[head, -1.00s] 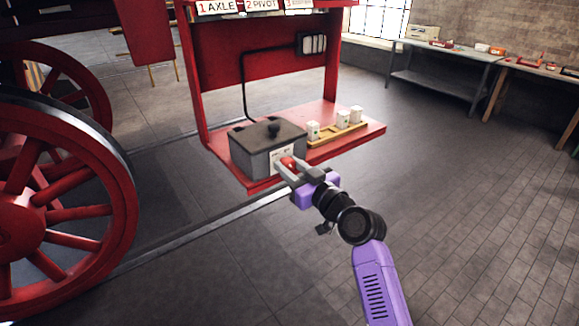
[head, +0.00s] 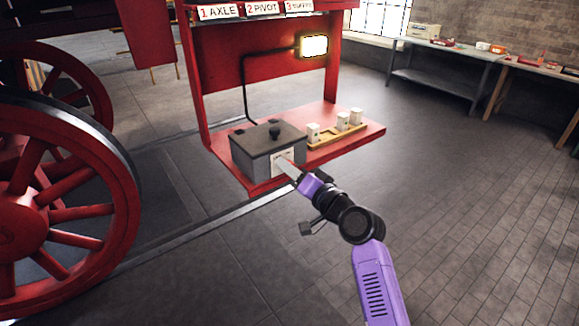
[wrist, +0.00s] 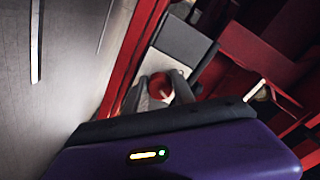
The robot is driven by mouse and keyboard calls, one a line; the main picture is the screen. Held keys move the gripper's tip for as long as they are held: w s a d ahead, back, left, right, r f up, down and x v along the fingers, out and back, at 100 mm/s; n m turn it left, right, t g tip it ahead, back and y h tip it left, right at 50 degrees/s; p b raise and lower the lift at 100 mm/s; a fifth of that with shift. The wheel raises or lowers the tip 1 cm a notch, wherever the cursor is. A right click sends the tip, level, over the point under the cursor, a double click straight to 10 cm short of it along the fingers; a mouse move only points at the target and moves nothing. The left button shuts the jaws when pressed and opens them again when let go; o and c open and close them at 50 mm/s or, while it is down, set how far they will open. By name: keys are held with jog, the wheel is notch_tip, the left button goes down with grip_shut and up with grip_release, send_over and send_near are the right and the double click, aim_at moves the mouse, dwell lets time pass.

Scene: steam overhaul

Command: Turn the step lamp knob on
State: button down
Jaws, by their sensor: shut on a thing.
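The step lamp (head: 314,46) on the red back panel is lit and glows warm white. A cable runs from it down to the grey box (head: 252,162) on the red step. The red knob (wrist: 160,86) shows in the wrist view on the box's front, with a pale mark on its face, between my fingers. In the head view my fingers hide it. My gripper (head: 284,164) is shut on the knob, at the white label plate (head: 277,157). It also shows in the wrist view (wrist: 162,92), with a finger on each side of the knob.
A black handle (head: 275,132) tops the box's lid. Several white blocks (head: 342,121) stand on a wooden tray right of the box. A large red wheel (head: 120,190) is at the left. The floor at the right is clear up to the benches (head: 450,75).

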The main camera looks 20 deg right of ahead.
jog(key=shift+d+m+p, duration=0.1)
jog(key=shift+m+p, duration=0.25)
jog(key=shift+m, duration=0.75)
jog(key=shift+f, duration=0.1)
jog(key=c, duration=1.1)
grip_release()
jog(key=shift+o, duration=0.2)
jog(key=b+v, duration=0.1)
jog(key=v, duration=0.6)
jog(key=shift+s, duration=0.4)
jog(key=shift+d, duration=0.1)
